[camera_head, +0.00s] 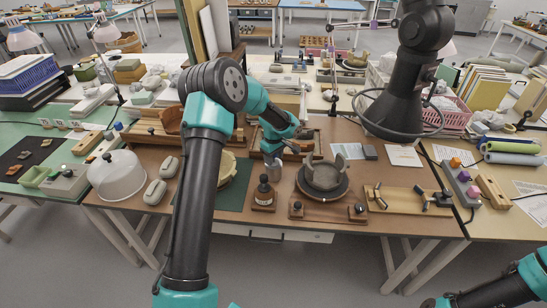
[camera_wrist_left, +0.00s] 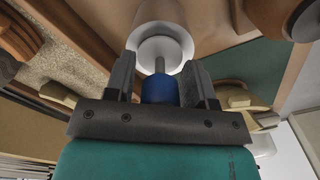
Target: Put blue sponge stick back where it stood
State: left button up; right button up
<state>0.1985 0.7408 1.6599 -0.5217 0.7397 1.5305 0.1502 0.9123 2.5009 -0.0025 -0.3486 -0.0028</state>
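My left gripper (camera_wrist_left: 160,75) points down at a metal cup (camera_wrist_left: 158,18) with a pale inside. Its two dark fingers stand on either side of the blue part of the sponge stick (camera_wrist_left: 158,90) and appear closed on it. A thin grey shaft runs from the blue part toward the cup's mouth; how deep it reaches is unclear. In the head view the left gripper (camera_head: 275,157) is just above the cup (camera_head: 272,172), and the stick is too small to make out. The right arm shows only at the lower right corner; its gripper is not visible.
A dark bowl on a turntable (camera_head: 323,180) is to the right. A green mat (camera_head: 232,198) lies at left. A wooden board with small tools (camera_head: 408,199) lies further right.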

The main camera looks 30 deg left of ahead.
pick_arm(q)
jog(key=shift+o, duration=0.8)
jog(key=shift+r, duration=0.1)
notch_tip(320, 180, up, 17)
dwell(0.8)
